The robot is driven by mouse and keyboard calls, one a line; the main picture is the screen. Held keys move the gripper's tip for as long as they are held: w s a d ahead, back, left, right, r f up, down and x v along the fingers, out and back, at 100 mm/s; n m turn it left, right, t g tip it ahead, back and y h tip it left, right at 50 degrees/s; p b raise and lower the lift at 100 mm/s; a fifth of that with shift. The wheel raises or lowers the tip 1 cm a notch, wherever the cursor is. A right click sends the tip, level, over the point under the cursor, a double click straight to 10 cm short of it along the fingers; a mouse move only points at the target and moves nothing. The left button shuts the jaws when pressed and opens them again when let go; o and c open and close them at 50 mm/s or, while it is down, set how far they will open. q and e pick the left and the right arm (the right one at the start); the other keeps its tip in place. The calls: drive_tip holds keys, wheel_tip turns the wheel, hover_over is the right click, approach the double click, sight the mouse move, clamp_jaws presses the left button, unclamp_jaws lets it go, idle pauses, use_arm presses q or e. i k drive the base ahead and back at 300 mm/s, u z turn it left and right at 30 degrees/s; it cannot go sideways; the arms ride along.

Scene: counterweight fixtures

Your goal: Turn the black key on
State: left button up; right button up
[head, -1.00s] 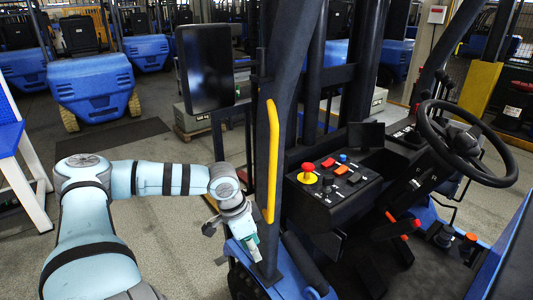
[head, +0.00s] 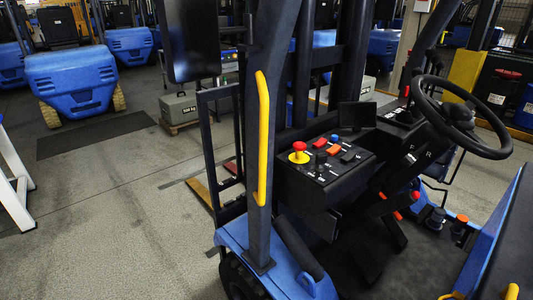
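The forklift's black control panel (head: 350,173) is right of the centre in the head view. It carries a red mushroom button (head: 299,146) on a yellow base, a blue button (head: 335,138) and two orange-red switches. Small black controls (head: 322,167) sit near the panel's front edge, and another black switch (head: 347,157) is at its right. The black key is too small to tell from these controls, so its position cannot be read. Neither of my grippers is in view.
A blue-black post with a yellow grab handle (head: 262,140) stands left of the panel. The steering wheel (head: 462,120) is to its right, with red-tipped levers (head: 390,205) below. Open floor (head: 120,220) lies at left. Other blue forklifts (head: 75,80) stand behind.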

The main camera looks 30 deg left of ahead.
sight(321, 159)
drive_tip(key=u, duration=2.75)
drive_tip(key=i, duration=3.45)
drive_tip(key=z, duration=5.2)
